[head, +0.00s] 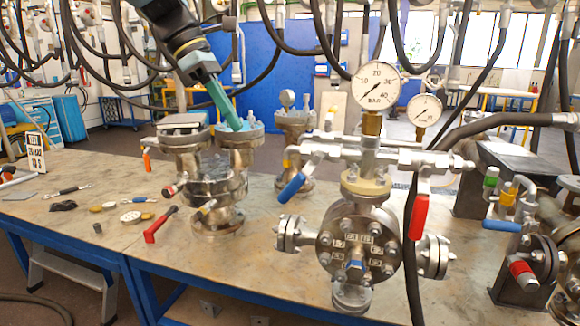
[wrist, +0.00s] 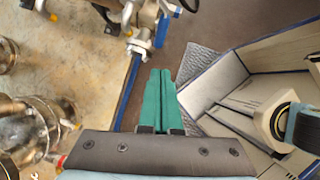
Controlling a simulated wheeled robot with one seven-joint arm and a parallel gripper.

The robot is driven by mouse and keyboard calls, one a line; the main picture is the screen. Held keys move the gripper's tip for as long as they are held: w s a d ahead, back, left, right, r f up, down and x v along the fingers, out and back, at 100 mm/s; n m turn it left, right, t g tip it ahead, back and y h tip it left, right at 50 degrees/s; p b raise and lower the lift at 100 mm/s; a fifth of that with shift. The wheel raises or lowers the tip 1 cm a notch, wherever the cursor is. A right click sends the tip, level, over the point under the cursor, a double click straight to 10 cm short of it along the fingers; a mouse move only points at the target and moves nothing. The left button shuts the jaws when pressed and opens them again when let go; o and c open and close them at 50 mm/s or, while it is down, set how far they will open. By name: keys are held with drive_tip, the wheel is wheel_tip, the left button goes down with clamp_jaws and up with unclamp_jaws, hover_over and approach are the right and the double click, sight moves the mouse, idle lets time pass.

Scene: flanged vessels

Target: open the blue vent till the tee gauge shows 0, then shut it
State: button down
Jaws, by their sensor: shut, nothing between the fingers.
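The blue vent handle (head: 291,187) slants down to the left from the left end of the tee manifold (head: 365,150) on the middle vessel (head: 358,245). The tee gauge (head: 377,84) stands upright on that manifold. Its dial is marked in BAR; its needle lies slanted, and I cannot read the value surely. A red handle (head: 418,215) hangs down at the manifold's right end. My gripper (head: 234,126) is shut and empty, left of the blue handle and apart from it, overlapping the left vessel's top flange in the picture. In the wrist view its teal fingers (wrist: 160,75) lie together.
The left vessel (head: 215,180) has a red lever (head: 160,225). A smaller gauge (head: 424,110) stands behind the manifold. Another blue handle (head: 503,225) is at the right. Loose tools and a small gauge (head: 138,216) lie on the left of the bench (head: 90,235). A black hose passes the middle vessel.

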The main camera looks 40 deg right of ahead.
drive_tip(key=p, duration=0.3)
approach(285, 189)
drive_tip(key=x, duration=0.5)
drive_tip(key=shift+w+a+f, duration=0.1)
drive_tip(key=shift+w, duration=0.1)
drive_tip(key=shift+s+d+f, duration=0.3)
drive_tip(key=shift+d+f, duration=0.15)
drive_tip(key=shift+f, duration=0.05)
drive_tip(key=f+g+h+b, duration=0.1)
drive_tip(key=s+f+g+h+b, duration=0.1)
drive_tip(key=b, duration=0.1)
drive_tip(key=shift+d+f+g, duration=0.25)
drive_tip(key=shift+g, duration=0.15)
drive_tip(key=shift+s+d+f+g+h+b, duration=0.25)
drive_tip(key=shift+f+g+h+b, duration=0.1)
drive_tip(key=shift+g, duration=0.2)
drive_tip(key=shift+s+d+f+g+h+b, duration=0.15)
drive_tip(key=shift+s+f+g+h+b, duration=0.15)
drive_tip(key=shift+g, duration=0.25)
drive_tip(key=shift+s+d+g+h+b, duration=0.25)
drive_tip(key=shift+s+g+h+b, duration=0.1)
drive_tip(key=shift+g+h, duration=0.3)
